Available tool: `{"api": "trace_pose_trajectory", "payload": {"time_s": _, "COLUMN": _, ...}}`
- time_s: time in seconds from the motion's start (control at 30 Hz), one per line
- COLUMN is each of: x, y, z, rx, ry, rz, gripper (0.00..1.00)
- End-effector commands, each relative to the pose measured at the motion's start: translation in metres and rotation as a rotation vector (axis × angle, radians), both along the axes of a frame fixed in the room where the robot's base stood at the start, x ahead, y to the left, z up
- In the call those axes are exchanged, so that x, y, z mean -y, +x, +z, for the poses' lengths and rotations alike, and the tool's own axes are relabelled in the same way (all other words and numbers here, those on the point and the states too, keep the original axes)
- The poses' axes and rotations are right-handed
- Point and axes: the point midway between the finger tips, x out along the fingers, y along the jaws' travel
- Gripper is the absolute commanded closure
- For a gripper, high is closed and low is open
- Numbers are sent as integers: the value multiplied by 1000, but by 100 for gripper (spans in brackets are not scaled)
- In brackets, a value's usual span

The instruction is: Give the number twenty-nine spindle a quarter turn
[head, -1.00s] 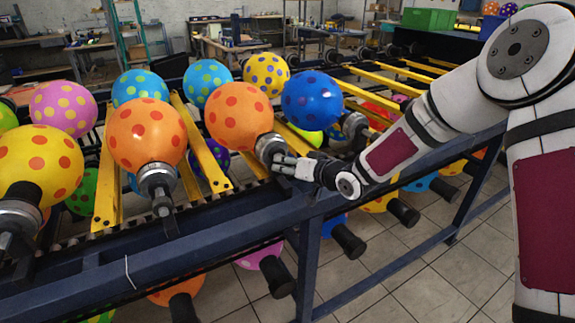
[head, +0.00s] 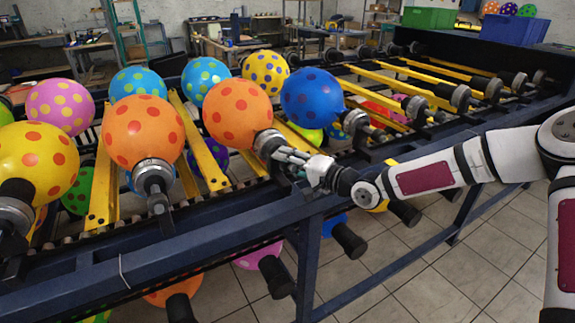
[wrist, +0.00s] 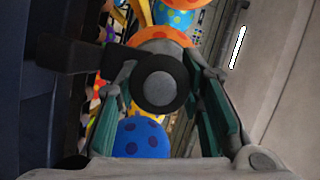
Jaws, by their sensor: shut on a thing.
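My gripper (head: 283,152) is shut on the spindle (head: 267,143) at the front end of an orange balloon with red dots (head: 237,112). In the wrist view my gripper's two green-padded fingers (wrist: 165,105) lie on either side of the spindle's round grey end with its black ring (wrist: 160,88). The orange balloon shows behind it (wrist: 160,37). A dark bar (wrist: 80,55) sticks out to the left beside the spindle. I cannot read any spindle number, so I cannot tell whether this is number twenty-nine.
A blue dotted balloon (head: 311,97) is to the right and another orange balloon (head: 143,132) to the left, each on its own spindle. A dark blue frame rail (head: 230,211) runs in front and below. More balloons hang under the rack. The tiled floor at right is clear.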

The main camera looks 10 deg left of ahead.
Motion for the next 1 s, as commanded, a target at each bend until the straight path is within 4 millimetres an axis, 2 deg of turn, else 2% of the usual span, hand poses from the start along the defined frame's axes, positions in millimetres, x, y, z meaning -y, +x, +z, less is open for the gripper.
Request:
{"api": "trace_pose_trajectory", "payload": {"time_s": 0.7, "x": 0, "y": 0, "z": 0, "rx": -44, "ry": 60, "rz": -1, "gripper": 93}}
{"api": "trace_pose_trajectory", "payload": {"time_s": 0.73, "x": 0, "y": 0, "z": 0, "rx": -44, "ry": 60, "rz": -1, "gripper": 61}}
{"api": "trace_pose_trajectory", "payload": {"time_s": 0.8, "x": 0, "y": 0, "z": 0, "rx": -44, "ry": 60, "rz": -1, "gripper": 45}}
{"api": "trace_pose_trajectory", "payload": {"time_s": 1.0, "x": 0, "y": 0, "z": 0, "rx": -44, "ry": 60, "rz": 0, "gripper": 44}}
